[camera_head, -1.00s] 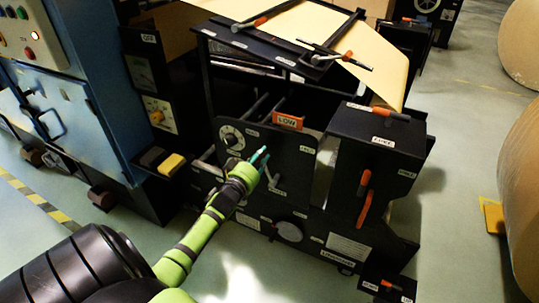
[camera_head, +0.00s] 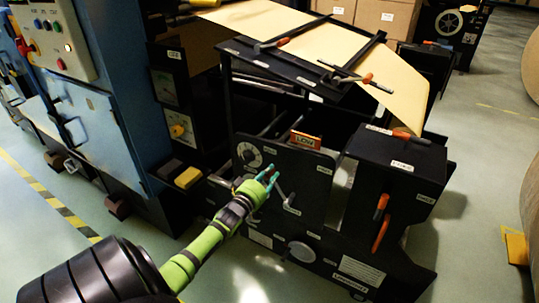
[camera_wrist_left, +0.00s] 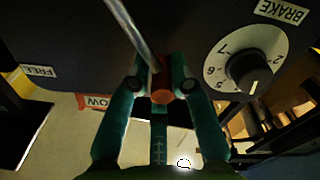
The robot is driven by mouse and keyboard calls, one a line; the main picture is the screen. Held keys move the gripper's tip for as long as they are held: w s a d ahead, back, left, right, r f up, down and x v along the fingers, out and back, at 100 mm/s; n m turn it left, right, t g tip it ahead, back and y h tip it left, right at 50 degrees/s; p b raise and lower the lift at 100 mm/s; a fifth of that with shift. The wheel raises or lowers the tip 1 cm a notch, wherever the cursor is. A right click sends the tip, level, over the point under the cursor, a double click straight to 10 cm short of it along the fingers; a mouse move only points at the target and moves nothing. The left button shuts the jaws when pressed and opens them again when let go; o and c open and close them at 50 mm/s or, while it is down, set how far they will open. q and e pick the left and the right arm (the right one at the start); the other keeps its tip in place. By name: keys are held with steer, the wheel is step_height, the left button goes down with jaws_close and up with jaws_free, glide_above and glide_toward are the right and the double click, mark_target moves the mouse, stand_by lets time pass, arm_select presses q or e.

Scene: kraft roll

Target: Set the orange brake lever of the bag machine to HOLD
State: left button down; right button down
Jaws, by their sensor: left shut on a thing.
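The brake lever is a thin metal rod (camera_wrist_left: 132,35) with an orange knob (camera_wrist_left: 162,95) at its end, in the left wrist view. My left gripper (camera_wrist_left: 163,86) has its teal fingers closed around the knob, one on each side. In the head view my left gripper (camera_head: 268,176) is at the front panel of the bag machine (camera_head: 310,180), just below and right of the dial. The lever's rod (camera_head: 284,196) runs down and right from the fingers; the knob is not clear there. A FREE label (camera_wrist_left: 40,71) and BRAKE label (camera_wrist_left: 283,12) show. I cannot read HOLD.
A numbered dial (camera_wrist_left: 245,65) sits close beside my fingers. An orange LOW sign (camera_head: 306,140) stands above the panel. Other orange-handled levers (camera_head: 381,222) are on the machine's right part. A blue cabinet (camera_head: 80,110) stands at the left. Open floor lies in front.

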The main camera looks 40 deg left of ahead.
arm_select(q)
steer(key=c, duration=1.2)
jaws_free()
steer(key=shift+s+a, duration=0.1)
steer(key=shift+a, duration=0.25)
steer(key=shift+f, duration=0.1)
arm_select(e)
steer(key=shift+a, duration=0.15)
arm_select(q)
steer(key=shift+s+d+f, duration=0.1)
steer(key=shift+s+d, duration=0.05)
steer(key=v, duration=1.1)
steer(key=shift+s+d+r, duration=0.1)
steer(key=shift+s+r, duration=0.1)
steer(key=shift+s, duration=0.1)
arm_select(e)
steer(key=shift+s, duration=0.1)
